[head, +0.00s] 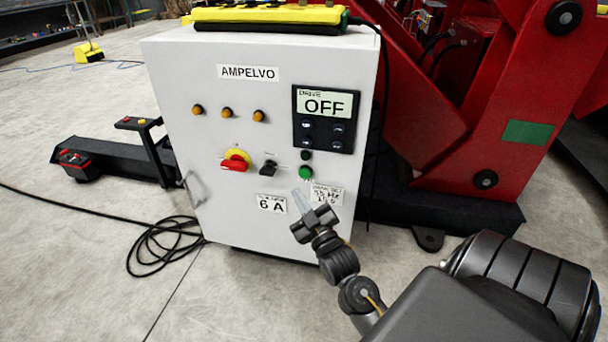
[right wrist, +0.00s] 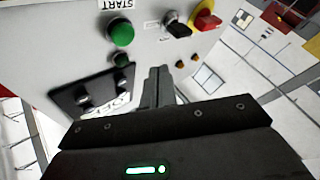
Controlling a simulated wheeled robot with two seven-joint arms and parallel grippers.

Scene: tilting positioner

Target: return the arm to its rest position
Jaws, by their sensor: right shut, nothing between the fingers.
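My right gripper (head: 302,198) is in front of the lower right part of the white control cabinet (head: 180,120), just below the green button (head: 306,173). Its fingers are together with nothing between them. The right wrist view shows the shut fingers (right wrist: 157,85) pointing toward the panel, beside the green button (right wrist: 120,31). I cannot tell whether the fingertips touch the panel; they appear apart from the button. My left gripper is not in view.
The cabinet carries a display (head: 324,104) reading OFF, a red rotary switch (head: 235,162) and a black selector (head: 268,167). A red machine (head: 480,130) stands at the right. A black cable (head: 160,245) lies coiled on the floor at left.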

